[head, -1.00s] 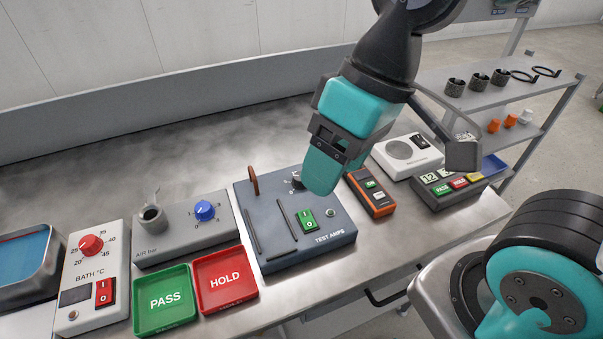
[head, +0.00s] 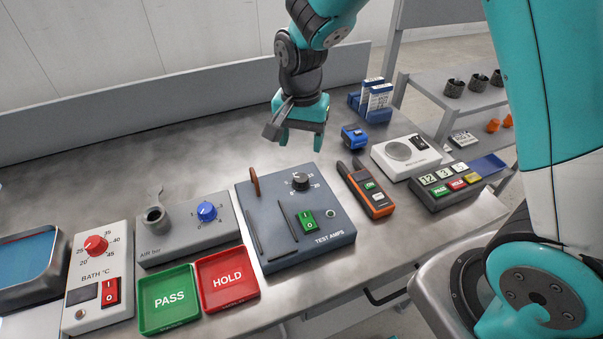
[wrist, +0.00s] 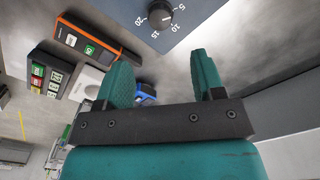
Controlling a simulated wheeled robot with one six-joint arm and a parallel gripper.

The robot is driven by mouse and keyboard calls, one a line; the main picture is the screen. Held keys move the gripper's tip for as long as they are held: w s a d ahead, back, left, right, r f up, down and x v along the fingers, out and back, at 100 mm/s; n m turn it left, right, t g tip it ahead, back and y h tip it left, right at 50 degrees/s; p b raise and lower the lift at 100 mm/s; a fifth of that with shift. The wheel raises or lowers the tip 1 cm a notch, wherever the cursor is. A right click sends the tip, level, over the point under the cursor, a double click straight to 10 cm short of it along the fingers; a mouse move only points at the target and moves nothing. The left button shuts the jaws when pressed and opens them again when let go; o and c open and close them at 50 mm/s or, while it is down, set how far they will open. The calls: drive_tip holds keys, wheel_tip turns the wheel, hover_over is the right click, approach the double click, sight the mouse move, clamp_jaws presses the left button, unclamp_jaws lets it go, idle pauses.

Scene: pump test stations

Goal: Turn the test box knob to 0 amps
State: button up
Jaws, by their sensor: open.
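The grey-blue test box (head: 275,220), marked TEST AMPS, sits on the bench. Its black knob (head: 300,181) is uncovered near the back right of its top. In the wrist view the knob (wrist: 159,14) is at the top edge, with the numbers 5, 10, 15 and 20 around it. The knob's pointer setting is too small to tell. My gripper (head: 301,142) is open and empty, above the bench behind the test box, apart from the knob. Its teal fingers also show spread in the wrist view (wrist: 165,70).
Red HOLD (head: 226,278) and green PASS (head: 168,300) trays lie in front.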

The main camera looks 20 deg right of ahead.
sight(301, 177)
wheel_tip(301, 177, down, 11)
drive_tip(key=shift+r, duration=0.15)
drive_tip(key=c, duration=0.9)
